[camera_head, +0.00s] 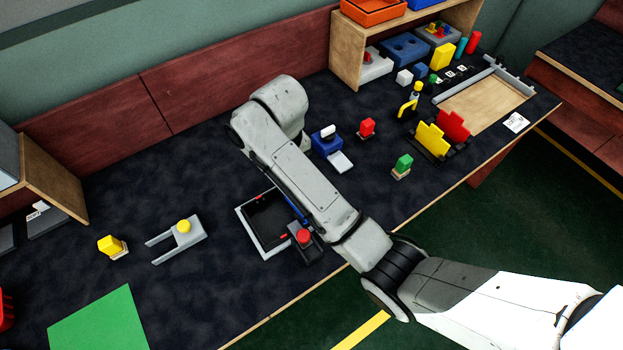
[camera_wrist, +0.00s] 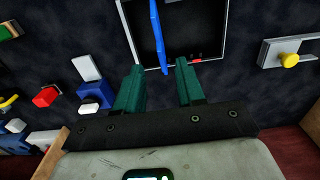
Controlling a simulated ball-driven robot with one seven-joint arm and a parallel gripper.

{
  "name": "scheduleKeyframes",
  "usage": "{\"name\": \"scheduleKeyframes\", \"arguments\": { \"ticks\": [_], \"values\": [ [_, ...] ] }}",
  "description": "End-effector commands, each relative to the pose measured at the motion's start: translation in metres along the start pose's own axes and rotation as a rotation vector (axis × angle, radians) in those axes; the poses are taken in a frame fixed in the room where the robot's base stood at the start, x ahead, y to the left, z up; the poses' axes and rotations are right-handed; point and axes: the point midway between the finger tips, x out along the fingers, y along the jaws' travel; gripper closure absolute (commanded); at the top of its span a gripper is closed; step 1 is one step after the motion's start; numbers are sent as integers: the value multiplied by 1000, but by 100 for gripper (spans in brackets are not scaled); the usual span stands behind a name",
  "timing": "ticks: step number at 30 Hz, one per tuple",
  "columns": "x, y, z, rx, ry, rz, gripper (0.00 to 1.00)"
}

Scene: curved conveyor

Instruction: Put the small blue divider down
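The small blue divider (camera_wrist: 158,35) is a thin upright-looking strip in the wrist view. Its near end lies between my gripper's (camera_wrist: 159,66) two dark green fingertips, with a visible gap on each side. My gripper is open. The divider extends over a dark tray with a pale rim (camera_wrist: 224,30); I cannot tell whether it rests in the tray or touches its floor. In the head view, a sliver of the divider (camera_head: 298,208) shows beside my arm, over the right part of the tray (camera_head: 243,222). My arm hides the gripper there.
A dark block with a red knob (camera_head: 303,237) stands right of the tray. A grey fork with a yellow knob (camera_head: 183,228) lies left. A blue block with a white top (camera_head: 325,142) and a red block (camera_head: 367,128) stand behind my arm.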

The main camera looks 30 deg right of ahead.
Motion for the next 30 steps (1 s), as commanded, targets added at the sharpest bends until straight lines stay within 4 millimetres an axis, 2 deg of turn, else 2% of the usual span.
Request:
{"name": "scheduleKeyframes", "arguments": {
  "ticks": [7,11,14,18,21,27,30],
  "values": [
    [1,0,1,0,0,-2,62],
    [14,-1,20,0,4,-20,62],
    [34,0,52,3,12,-48,62],
    [60,10,115,20,32,-74,62],
    [71,23,161,36,48,-73,62],
    [72,54,245,59,75,-34,62],
    [67,67,273,63,83,-8,62]
  ]
}}
